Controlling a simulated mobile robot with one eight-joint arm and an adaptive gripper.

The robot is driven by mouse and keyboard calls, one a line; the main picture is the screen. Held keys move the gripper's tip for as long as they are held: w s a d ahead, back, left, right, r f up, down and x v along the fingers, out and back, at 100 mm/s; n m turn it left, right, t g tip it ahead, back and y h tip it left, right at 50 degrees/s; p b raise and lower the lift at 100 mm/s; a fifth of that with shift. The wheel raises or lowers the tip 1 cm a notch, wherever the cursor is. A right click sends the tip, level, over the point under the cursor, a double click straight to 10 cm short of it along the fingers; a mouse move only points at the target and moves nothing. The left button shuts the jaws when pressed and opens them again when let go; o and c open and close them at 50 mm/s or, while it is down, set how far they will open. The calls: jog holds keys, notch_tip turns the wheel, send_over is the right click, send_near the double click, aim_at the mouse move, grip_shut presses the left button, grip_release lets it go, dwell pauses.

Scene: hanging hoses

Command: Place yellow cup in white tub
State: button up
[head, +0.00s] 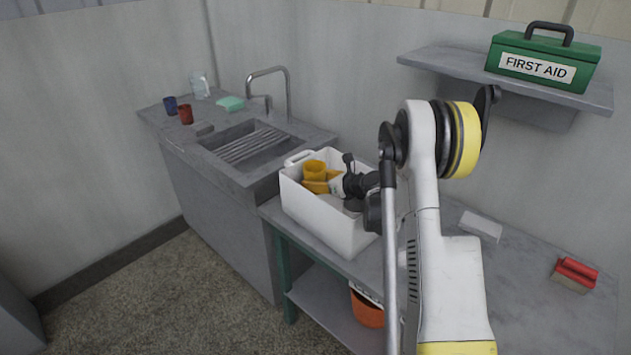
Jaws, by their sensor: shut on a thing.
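The yellow cup (315,168) shows upright within the outline of the white tub (328,225), near the tub's back left. My gripper (328,183) reaches in from the right at the tub's opening and is shut on the yellow cup. More yellow shows just below the cup, by the fingers; I cannot tell if it is part of the cup or another thing. The tub is a deep, open box with a handle slot at its left end, standing on the grey bench. Its floor is hidden, so I cannot tell whether the cup touches it.
A sink (250,147) with a tap (288,95) lies left of the tub. A first aid box (543,62) sits on the shelf (440,66) above. A red-topped block (575,274) lies at the bench's right.

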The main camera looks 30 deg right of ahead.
aim_at(322, 177)
jog(key=o, duration=1.2)
jog(key=shift+f, duration=0.1)
jog(key=shift+o, duration=0.2)
